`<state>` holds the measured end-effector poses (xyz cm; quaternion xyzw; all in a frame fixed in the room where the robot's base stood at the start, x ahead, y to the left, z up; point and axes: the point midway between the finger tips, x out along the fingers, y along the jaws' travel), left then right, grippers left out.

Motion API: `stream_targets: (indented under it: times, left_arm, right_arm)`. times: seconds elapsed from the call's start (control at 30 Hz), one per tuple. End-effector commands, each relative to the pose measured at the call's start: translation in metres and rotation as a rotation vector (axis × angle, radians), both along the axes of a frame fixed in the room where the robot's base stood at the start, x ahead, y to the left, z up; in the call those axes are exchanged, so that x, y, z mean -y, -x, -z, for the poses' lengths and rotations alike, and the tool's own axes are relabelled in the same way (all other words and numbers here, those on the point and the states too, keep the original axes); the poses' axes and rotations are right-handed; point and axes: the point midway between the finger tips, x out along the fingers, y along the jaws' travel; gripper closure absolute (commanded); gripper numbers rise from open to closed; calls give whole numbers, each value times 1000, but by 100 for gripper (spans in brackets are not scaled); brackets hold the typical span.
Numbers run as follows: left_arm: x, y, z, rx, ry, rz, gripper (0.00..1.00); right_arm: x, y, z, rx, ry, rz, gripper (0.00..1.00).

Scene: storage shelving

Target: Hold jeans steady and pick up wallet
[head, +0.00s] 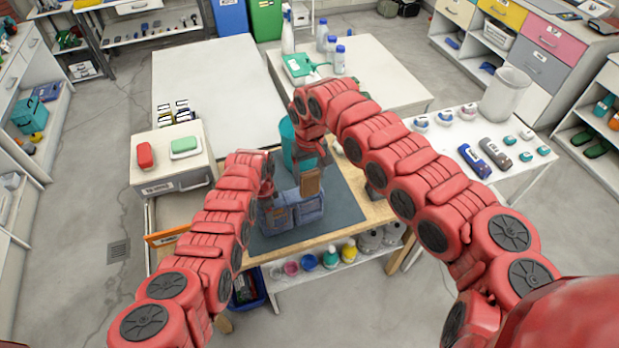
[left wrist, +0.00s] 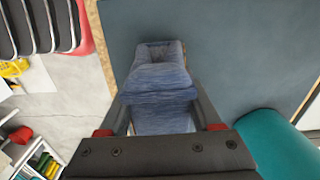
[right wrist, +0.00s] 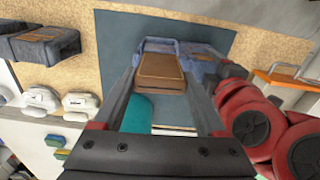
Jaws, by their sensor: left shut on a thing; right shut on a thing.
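The folded blue jeans (head: 290,217) lie on the dark grey mat (head: 345,212) on the wooden table. The brown wallet (head: 310,183) stands upright at the jeans' right part; in the right wrist view the wallet (right wrist: 161,67) shows between the fingers, in front of the blue denim. My left gripper (head: 266,190) is shut on the jeans at their left side; the left wrist view shows denim (left wrist: 160,78) between its fingers. My right gripper (head: 311,168) is shut on the wallet from above. Whether the wallet is clear of the jeans I cannot tell.
A teal bin (head: 290,145) stands just behind the grippers. A drawer box (head: 172,178) with a red and a green item on top is at the left. Several bottles and jars (head: 331,258) line a lower shelf in front. The mat's front right is clear.

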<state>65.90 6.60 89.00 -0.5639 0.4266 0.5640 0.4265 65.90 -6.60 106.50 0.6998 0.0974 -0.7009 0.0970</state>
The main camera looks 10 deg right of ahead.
Motion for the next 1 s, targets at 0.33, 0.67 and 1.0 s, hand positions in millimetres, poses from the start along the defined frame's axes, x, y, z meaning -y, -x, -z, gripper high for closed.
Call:
stream_targets:
  times: [0.33, 0.67, 1.0]
  left_arm:
    - [0, 0, 0, 0, 0, 0, 0]
    - [0, -1, -3, 2, 0, 0, 0]
    - [1, -1, -38, 5, 2, 0, 0]
  right_arm:
    - [0, 0, 0, 1, 0, 0, 100]
    - [0, 0, 0, 1, 1, 0, 100]
    - [0, 0, 0, 1, 1, 0, 100]
